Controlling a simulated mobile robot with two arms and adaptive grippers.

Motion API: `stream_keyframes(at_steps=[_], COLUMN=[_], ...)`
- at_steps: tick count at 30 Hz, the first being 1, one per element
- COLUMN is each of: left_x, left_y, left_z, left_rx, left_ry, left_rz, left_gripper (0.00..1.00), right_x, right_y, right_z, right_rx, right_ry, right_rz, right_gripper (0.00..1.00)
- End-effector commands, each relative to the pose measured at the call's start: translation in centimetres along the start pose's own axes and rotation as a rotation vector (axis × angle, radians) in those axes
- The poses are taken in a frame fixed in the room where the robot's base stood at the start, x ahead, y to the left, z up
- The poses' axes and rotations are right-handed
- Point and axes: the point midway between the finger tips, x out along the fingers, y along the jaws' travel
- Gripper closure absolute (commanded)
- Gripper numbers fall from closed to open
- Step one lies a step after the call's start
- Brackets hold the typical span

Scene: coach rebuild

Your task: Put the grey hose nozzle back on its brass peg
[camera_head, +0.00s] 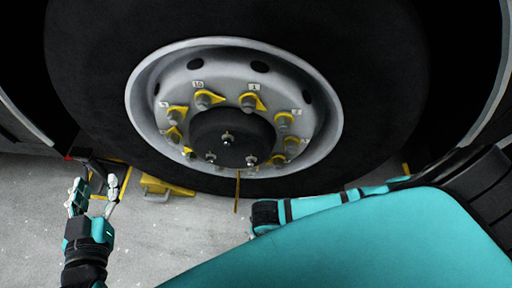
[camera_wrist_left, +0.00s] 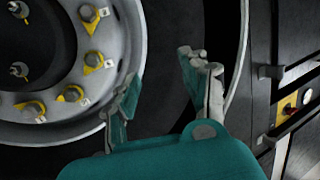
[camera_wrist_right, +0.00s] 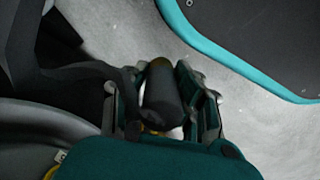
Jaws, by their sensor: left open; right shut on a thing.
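The grey hose nozzle (camera_wrist_right: 161,108) looks like a dark grey cylinder with a brass-coloured end in the right wrist view. My right gripper (camera_wrist_right: 163,92) is shut on it, one finger on each side. In the head view my right arm's teal links cover the lower right, and I cannot make out that gripper or the nozzle. My left gripper (camera_head: 96,187) is open and empty at the lower left, in front of the wheel; it also shows in the left wrist view (camera_wrist_left: 165,68). I cannot identify the brass peg for certain.
A large wheel (camera_head: 227,80) with yellow nut markers fills the upper middle. A thin brass-coloured rod (camera_head: 237,192) shows below its hub. A yellow block (camera_head: 160,188) sits on the grey floor (camera_head: 180,240). A dark panel (camera_wrist_left: 296,55) stands at the right in the left wrist view.

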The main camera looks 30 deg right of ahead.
Motion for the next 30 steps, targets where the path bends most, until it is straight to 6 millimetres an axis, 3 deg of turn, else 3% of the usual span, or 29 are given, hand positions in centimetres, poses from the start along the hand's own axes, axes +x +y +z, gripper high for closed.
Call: stream_keyframes(at_steps=[6, 30], left_x=[-0.4, -2.3], left_y=[-0.3, -0.9], left_z=[1.9, 6.2], left_rx=[0.001, 0.000], left_ry=[-0.108, -0.358], left_rz=[-0.006, -0.021], left_gripper=[0.54, 0.54], right_x=[-0.3, -1.0], right_y=[0.0, 0.0], right_z=[0.9, 0.9], right_rx=[0.000, -0.001], right_ry=[0.000, 0.000], right_rz=[-0.001, -0.001], right_gripper=[1.00, 1.00])
